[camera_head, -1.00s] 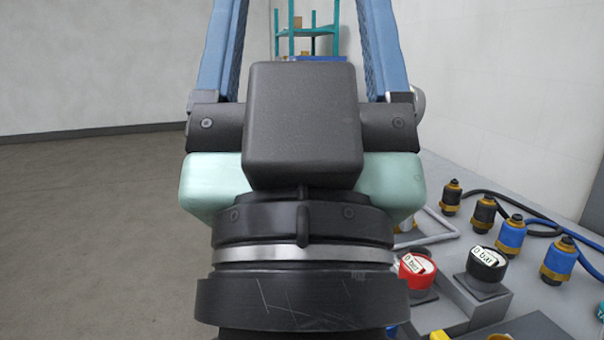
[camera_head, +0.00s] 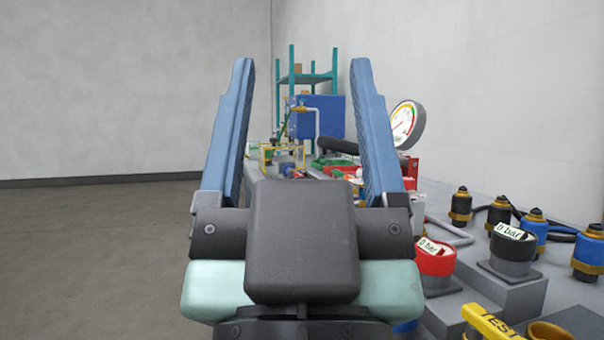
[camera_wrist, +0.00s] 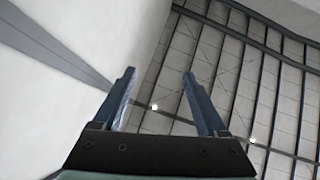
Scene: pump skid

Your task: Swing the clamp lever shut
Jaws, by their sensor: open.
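My gripper (camera_head: 301,64) is open and empty, with its two blue fingers spread wide and pointing up in the head view. It also shows in the wrist view (camera_wrist: 159,74), pointing at the ceiling with nothing between the fingers. A black bar-like handle (camera_head: 338,146) shows between the fingers, well beyond them, above red and green parts. It may be the clamp lever, but I cannot tell for sure. Its right part is hidden behind my right finger. My gripper is apart from it.
A round gauge (camera_head: 404,124) stands right of my gripper. A red knob (camera_head: 436,262), a black knob (camera_head: 512,252), a yellow TEST handle (camera_head: 492,323) and several hose couplings crowd the grey bench at right. A teal shelf (camera_head: 307,80) stands far back. The left floor is clear.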

